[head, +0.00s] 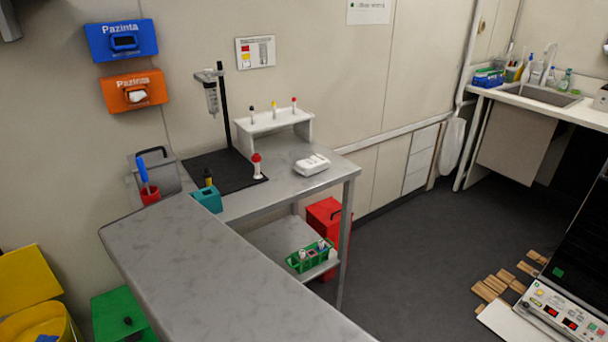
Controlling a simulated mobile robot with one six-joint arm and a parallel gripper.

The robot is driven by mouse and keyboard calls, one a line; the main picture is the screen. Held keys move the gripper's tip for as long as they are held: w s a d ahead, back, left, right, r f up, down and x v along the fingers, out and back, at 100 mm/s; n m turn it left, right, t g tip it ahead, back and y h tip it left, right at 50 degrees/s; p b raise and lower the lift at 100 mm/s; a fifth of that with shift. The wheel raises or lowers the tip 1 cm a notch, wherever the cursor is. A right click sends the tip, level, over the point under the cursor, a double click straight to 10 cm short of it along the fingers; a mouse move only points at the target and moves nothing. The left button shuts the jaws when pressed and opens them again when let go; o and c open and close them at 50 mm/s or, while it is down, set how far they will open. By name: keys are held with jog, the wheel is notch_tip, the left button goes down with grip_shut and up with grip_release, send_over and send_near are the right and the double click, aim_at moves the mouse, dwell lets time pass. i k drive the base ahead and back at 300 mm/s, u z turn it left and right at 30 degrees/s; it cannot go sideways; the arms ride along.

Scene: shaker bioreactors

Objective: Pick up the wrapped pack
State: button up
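A small white pack (311,165), which looks like the wrapped pack, lies flat near the right edge of the grey metal table (285,185). A white bottle with a red cap (257,166) stands to its left. My gripper is not in view, so its place relative to the pack does not show.
A white rack (275,124) with several small bottles stands behind the pack. A stand with a hanging tube (211,96) rises at the back left. A grey worktop (210,270) fills the foreground. A green tube rack (312,257) sits on the lower shelf. Open floor (420,240) lies right.

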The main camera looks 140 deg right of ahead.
aim_at(310, 166)
jog(key=z, duration=0.1)
jog(key=i, duration=0.3)
jog(key=u, duration=0.3)
jog(key=k, duration=0.15)
jog(key=z, duration=2.9)
jog(key=k, duration=0.3)
jog(key=z, duration=2.1)
